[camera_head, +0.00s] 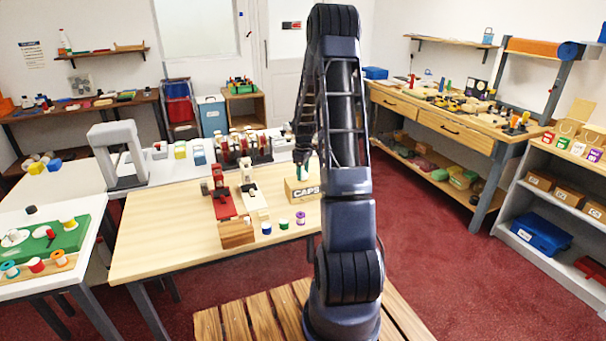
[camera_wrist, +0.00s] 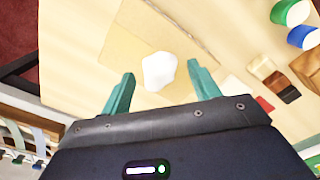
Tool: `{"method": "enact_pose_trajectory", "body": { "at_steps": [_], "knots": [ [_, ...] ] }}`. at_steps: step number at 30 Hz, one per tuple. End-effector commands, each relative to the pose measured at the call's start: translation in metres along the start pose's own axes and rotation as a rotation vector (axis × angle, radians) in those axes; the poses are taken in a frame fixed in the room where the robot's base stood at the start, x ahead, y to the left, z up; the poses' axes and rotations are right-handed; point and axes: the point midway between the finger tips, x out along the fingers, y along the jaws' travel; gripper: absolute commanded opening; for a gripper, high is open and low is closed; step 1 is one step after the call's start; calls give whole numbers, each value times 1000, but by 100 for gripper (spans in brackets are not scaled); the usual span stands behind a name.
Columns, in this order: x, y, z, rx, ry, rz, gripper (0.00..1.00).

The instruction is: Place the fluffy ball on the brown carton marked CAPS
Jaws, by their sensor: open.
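The brown carton marked CAPS (camera_head: 300,192) stands at the right end of the wooden table, partly hidden by my arm. My gripper (camera_head: 303,158) is just above it in the head view. In the wrist view, my gripper (camera_wrist: 160,70) is open, with its two teal fingers apart. The white fluffy ball (camera_wrist: 158,72) lies between and slightly beyond the fingertips, with a gap on each side. A tan, box-like surface (camera_wrist: 190,42) shows under the ball and looks like the carton's top. I cannot make out the ball clearly in the head view.
The wooden table (camera_head: 165,240) also holds a red stand (camera_head: 222,200), a wooden block (camera_head: 236,234) and small spools, including a purple one (camera_head: 300,218). Green and blue spools (camera_wrist: 290,12) show at the wrist view's upper right. The table's left front is clear.

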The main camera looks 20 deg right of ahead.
Motion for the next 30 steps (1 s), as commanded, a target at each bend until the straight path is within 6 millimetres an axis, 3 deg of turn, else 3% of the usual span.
{"method": "enact_pose_trajectory", "body": {
  "at_steps": [15, 23, 26, 30],
  "knots": [
    [-93, 1, 0, 1, 2, 3, 61],
    [-114, -1, 0, 2, 2, 3, 61],
    [-124, -8, 1, 15, 5, 12, 61],
    [-153, -33, 4, 61, 15, 38, 61]
  ]
}}
